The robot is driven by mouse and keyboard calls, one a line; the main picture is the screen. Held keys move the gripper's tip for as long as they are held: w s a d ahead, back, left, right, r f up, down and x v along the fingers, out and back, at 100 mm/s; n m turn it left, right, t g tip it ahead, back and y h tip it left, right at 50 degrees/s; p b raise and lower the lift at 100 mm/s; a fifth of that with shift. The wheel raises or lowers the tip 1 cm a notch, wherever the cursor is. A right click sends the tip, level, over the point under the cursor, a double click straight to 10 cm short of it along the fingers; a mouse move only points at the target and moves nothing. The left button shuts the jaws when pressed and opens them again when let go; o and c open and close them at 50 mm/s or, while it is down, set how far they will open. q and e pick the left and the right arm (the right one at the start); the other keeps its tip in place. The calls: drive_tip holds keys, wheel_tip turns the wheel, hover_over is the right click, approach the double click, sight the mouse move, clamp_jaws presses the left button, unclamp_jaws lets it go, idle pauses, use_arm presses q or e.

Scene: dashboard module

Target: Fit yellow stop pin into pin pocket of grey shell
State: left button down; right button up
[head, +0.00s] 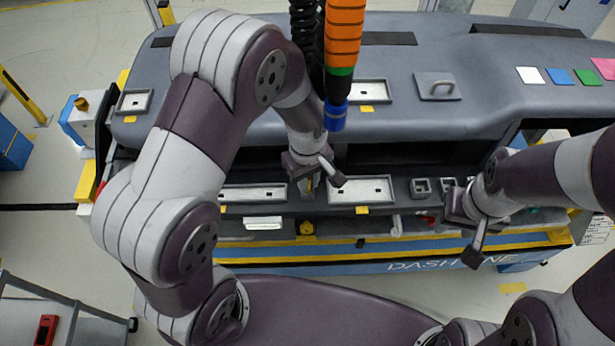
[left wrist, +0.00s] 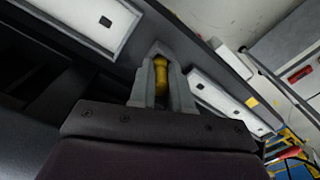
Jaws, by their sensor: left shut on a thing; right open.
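The yellow stop pin (left wrist: 161,74) is between the two grey fingers of my left gripper (left wrist: 160,70) in the left wrist view, and the gripper is shut on it. In the head view my left gripper (head: 309,189) hangs over the gap between two pale recessed plates, and the pin is mostly hidden there. The grey shell (head: 270,75) spans the dashboard module. I cannot tell which recess is the pin pocket. My right gripper (head: 452,208) is at the front right edge, open; its fingers are hard to make out.
Pale plates with small dark holes lie to the left (head: 250,193) and right (head: 360,191) of my left gripper. Small square sockets (head: 421,187) lie further right. An orange and blue hanging tool (head: 341,60) stands close behind my left wrist. A handled panel (head: 437,86) is on top.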

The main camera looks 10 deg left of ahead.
use_arm(q)
drive_tip(key=shift+f+b, duration=0.3)
drive_tip(key=shift+f, duration=0.2)
drive_tip(key=c, duration=1)
unclamp_jaws()
wheel_tip(320, 180, up, 12)
drive_tip(key=shift+f+b, duration=0.2)
drive_tip(key=shift+b, duration=0.95)
drive_tip(key=shift+r, duration=0.55)
